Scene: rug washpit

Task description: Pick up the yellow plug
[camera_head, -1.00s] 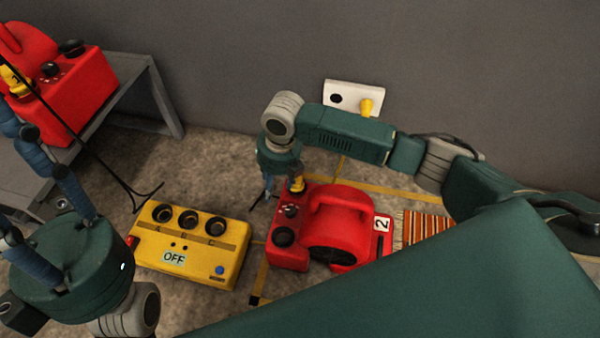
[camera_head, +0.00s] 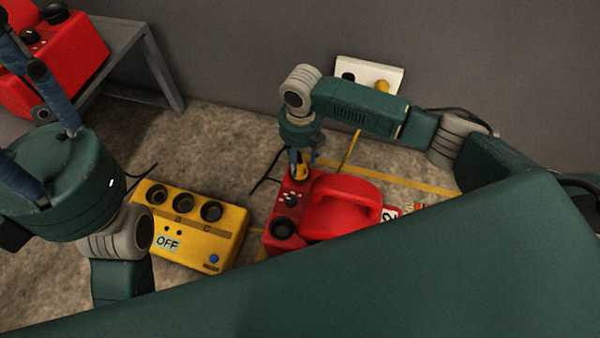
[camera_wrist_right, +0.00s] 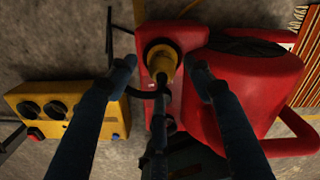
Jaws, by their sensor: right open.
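The yellow plug (camera_head: 299,173) stands upright in the top of the red blower (camera_head: 342,210), at its left end. My right gripper (camera_head: 302,160) is directly above the plug, pointing down. In the right wrist view the plug (camera_wrist_right: 161,58) lies between the two blue fingertips, with a gap on each side, so the gripper is open and empty. A dark cord runs from the plug toward the camera. My left gripper (camera_head: 36,30) is at the far left with its blue fingers spread, in front of another red machine (camera_head: 75,60).
A yellow box (camera_head: 190,225) with several round sockets and an OFF label lies left of the blower. A white wall outlet (camera_head: 365,73) holds another yellow plug (camera_head: 383,87). A grey bench (camera_head: 150,75) is at the upper left. A striped rug (camera_wrist_right: 308,60) lies beside the blower.

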